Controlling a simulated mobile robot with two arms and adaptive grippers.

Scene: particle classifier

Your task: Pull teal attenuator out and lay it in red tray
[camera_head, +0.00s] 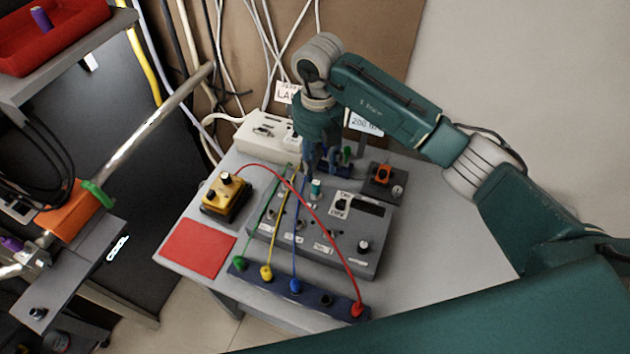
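The small teal attenuator (316,188) stands upright at the back edge of the grey control box (318,240) on the table. My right gripper (312,172) points down just above and behind it. The fingertips are small and dark here, and I cannot tell whether they touch the attenuator or how far apart they are. The red tray (75,37) is on a grey shelf at the top left, with a purple cylinder (40,19) in it. My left gripper is not in view.
Green, yellow, blue and red cables run to a dark blue strip (262,286) at the table's front. A yellow box (226,197) and a flat red square (197,248) lie left. A small box with an orange part (382,180) stands right. A metal pipe (150,122) slants between table and tray.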

